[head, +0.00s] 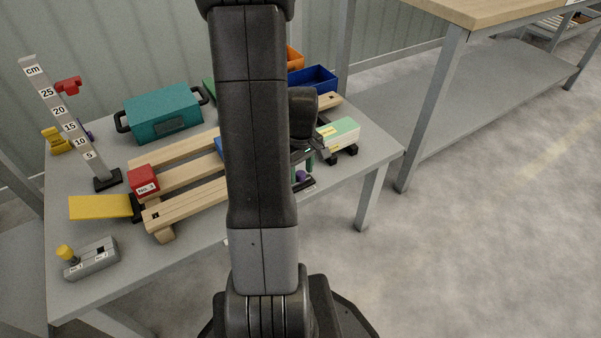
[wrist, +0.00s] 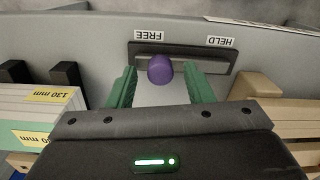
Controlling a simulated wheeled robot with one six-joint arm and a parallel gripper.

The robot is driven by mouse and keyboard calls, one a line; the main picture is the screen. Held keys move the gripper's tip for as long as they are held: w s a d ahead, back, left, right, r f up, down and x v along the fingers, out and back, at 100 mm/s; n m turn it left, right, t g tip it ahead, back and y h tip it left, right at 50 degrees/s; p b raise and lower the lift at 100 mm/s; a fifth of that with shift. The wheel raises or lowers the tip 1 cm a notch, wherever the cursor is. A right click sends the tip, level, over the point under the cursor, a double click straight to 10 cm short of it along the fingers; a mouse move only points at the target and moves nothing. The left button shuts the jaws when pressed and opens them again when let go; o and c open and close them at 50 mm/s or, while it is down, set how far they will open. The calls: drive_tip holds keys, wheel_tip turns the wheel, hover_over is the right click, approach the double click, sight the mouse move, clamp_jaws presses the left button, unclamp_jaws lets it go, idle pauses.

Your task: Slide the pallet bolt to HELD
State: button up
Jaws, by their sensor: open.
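The pallet bolt shows as a purple knob (wrist: 160,69) on a dark slotted plate (wrist: 215,58) in the wrist view. The labels FREE (wrist: 149,35) and HELD (wrist: 221,40) appear upside down, FREE on the left and HELD on the right. The knob is at the FREE side. My gripper (wrist: 160,75) is open, with one green finger on each side of the knob and small gaps visible. In the head view the knob (head: 301,176) shows beside my arm, at the table's near edge, below the green fingers; my arm hides much around it.
In the wrist view, white-and-green blocks marked 130 mm (wrist: 50,95) and dark posts (wrist: 66,74) stand left of the fingers. Wooden pallet slats (wrist: 270,110) lie to the right. In the head view, a red block (head: 144,180) and teal case (head: 163,115) are on the left.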

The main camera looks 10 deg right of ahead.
drive_tip(key=shift+f, duration=0.15)
clamp_jaws()
drive_tip(key=shift+s+a, duration=0.3)
drive_tip(key=shift+a, duration=0.45)
drive_tip(key=shift+s+a, duration=0.3)
drive_tip(key=shift+a, duration=0.5)
drive_tip(key=shift+s+a, duration=0.3)
drive_tip(key=shift+a, duration=0.45)
unclamp_jaws()
drive_tip(key=shift+a, duration=0.15)
wheel_tip(320, 180, up, 14)
drive_tip(key=p, duration=0.5)
drive_tip(key=shift+f, duration=0.15)
